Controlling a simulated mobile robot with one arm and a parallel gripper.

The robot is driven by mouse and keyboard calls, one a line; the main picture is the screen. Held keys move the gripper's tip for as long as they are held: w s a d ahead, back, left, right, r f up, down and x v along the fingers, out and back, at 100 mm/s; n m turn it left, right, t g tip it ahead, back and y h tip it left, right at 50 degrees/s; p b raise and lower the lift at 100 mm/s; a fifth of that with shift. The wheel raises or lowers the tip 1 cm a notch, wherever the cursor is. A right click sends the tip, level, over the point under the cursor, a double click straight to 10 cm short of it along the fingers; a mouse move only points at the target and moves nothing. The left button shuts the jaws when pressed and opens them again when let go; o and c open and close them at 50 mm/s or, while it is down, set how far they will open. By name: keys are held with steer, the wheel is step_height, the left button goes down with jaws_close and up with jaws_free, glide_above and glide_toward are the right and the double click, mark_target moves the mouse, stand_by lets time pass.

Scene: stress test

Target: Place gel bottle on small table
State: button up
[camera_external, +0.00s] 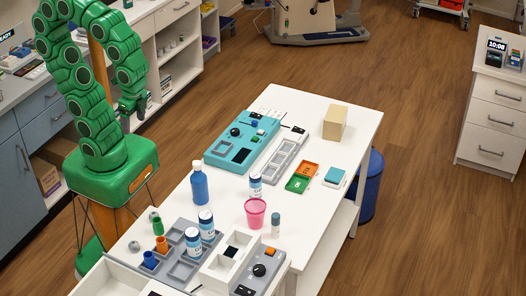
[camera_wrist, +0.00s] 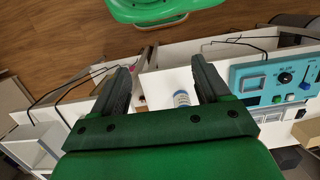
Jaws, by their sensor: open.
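A blue bottle with a white cap (camera_external: 199,186) stands upright on the white table (camera_external: 348,128), near its left edge. It may be the gel bottle; its label is not readable. Several white and blue labelled jars, one of them beside the pink cup (camera_external: 255,184), stand on the same table. My gripper (camera_external: 132,108) is raised left of the table, apart from every object. In the wrist view my gripper (camera_wrist: 163,78) has its two dark fingers spread, with nothing held. Which surface is the small table is unclear.
A teal instrument panel (camera_external: 241,140), a beige box (camera_external: 335,122), orange and green trays (camera_external: 301,178) and a grey tray (camera_external: 178,261) occupy the white table. A blue bin (camera_external: 370,185) stands beyond it. A white drawer cabinet (camera_external: 493,105) is at right. Wooden floor lies between.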

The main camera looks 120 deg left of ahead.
steer(key=shift+s+d+r, duration=0.15)
steer(key=shift+d, duration=0.1)
steer(key=w+a+f+m+y, duration=0.3)
steer(key=w+a+y, duration=0.2)
steer(key=w+a, duration=0.45)
steer(key=m+t+y, duration=0.2)
steer(key=m+y, duration=0.5)
steer(key=m, duration=0.4)
glide_above(252, 182)
steer(key=s, duration=0.9)
step_height(252, 182, down, 8)
steer(key=w+d+f+m+t, duration=0.1)
steer(key=w+f+m, duration=0.1)
steer(key=f, duration=0.1)
steer(key=w+d+f+m+t, duration=0.1)
steer(key=w+d+f+m, duration=0.1)
steer(key=w, duration=0.1)
steer(key=w+d+f+m+t+y, duration=0.1)
steer(key=w+f+m, duration=0.1)
steer(key=f, duration=0.1)
steer(key=shift+w+d+f, duration=0.2)
steer(key=shift+d+f, duration=0.05)
steer(key=shift+f, duration=0.1)
steer(key=shift+m, duration=0.3)
steer(key=shift+x, duration=3.85)
steer(key=shift+w, duration=0.1)
